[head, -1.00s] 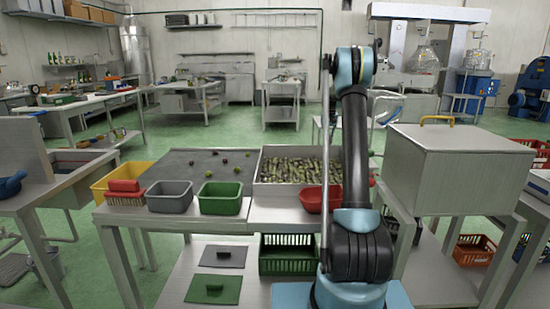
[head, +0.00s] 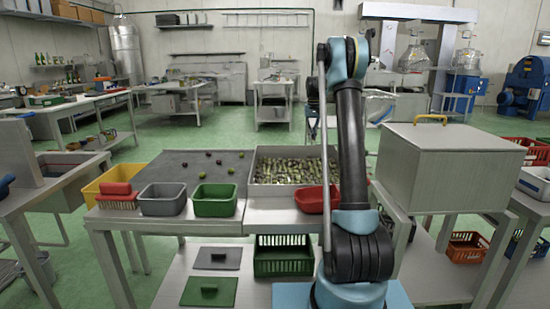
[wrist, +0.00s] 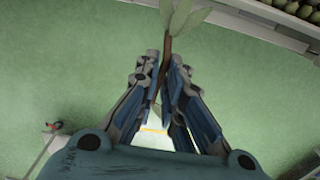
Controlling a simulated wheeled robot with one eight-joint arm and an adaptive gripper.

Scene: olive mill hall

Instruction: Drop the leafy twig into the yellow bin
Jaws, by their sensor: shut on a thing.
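In the wrist view, my gripper (wrist: 165,65) is shut on the leafy twig (wrist: 183,20). The twig's thin brown stem runs between the fingertips, and its pale green leaves stick out past them at the top edge. In the head view, my arm rises in front of the table; the fingers and the twig cannot be made out there. The yellow bin (head: 96,190) stands at the left end of the table, partly hidden by the red items in front. A small yellow strip shows between the fingers in the wrist view; I cannot tell what it is.
The table holds a grey tub (head: 162,199), a green tub (head: 214,200), a red bowl (head: 311,200) and an olive tray (head: 256,182). A large metal box (head: 447,165) stands at right. Green floor (wrist: 75,60) lies below my gripper.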

